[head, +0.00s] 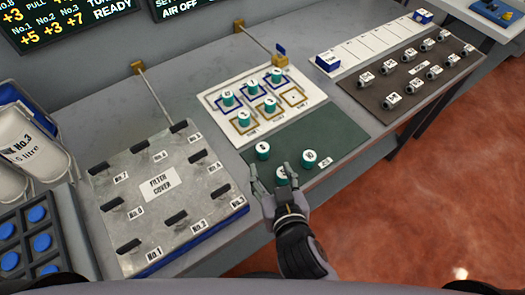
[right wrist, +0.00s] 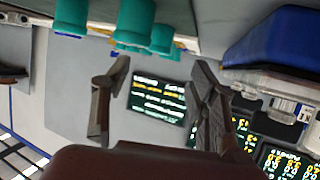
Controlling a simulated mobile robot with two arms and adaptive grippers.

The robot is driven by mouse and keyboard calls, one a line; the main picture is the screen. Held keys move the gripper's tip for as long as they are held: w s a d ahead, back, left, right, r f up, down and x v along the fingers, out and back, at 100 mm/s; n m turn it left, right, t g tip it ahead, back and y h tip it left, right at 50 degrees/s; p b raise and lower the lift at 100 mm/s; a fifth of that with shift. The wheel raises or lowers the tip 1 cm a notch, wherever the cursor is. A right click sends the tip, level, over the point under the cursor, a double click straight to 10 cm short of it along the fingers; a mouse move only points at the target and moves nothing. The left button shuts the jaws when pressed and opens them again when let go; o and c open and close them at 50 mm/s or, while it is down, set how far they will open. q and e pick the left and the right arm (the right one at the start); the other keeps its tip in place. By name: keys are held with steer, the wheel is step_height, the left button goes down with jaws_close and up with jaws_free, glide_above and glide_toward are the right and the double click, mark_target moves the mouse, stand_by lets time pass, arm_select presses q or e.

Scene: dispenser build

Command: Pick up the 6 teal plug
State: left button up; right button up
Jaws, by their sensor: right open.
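Three teal plugs with white numbered tops stand on the dark green mat (head: 338,132) in the head view: one at the back left (head: 263,151), one at the right (head: 309,158) and one in front (head: 284,173). Their numbers are too small to read surely. My right gripper (head: 271,170) is open at the front plug, with its fingers close around or beside it; I cannot tell which. In the right wrist view the open fingers (right wrist: 160,78) have nothing clearly between them, and teal plugs (right wrist: 133,22) show at the top. My left gripper is not in view.
More teal plugs (head: 251,87) stand on a white marked board (head: 208,99) behind the mat. A metal filter cover plate (head: 125,200) with black handles lies left. A dark tray (head: 375,110) of small metal fittings lies right. The table's front edge is close.

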mark_target(264, 153)
steer(key=b+x, duration=0.1)
steer(key=x, duration=0.3)
steer(key=shift+f, duration=0.1)
steer(key=b+x, duration=0.2)
steer(key=x, duration=0.2)
steer(key=shift+a+f, duration=0.1)
steer(key=shift+w+a+f+b, duration=0.1)
steer(key=shift+w+b, duration=0.2)
steer(key=shift+w, duration=0.2)
steer(key=shift+s, duration=0.1)
steer(key=shift+c, duration=0.7)
steer(key=c, duration=1.1)
jaws_close()
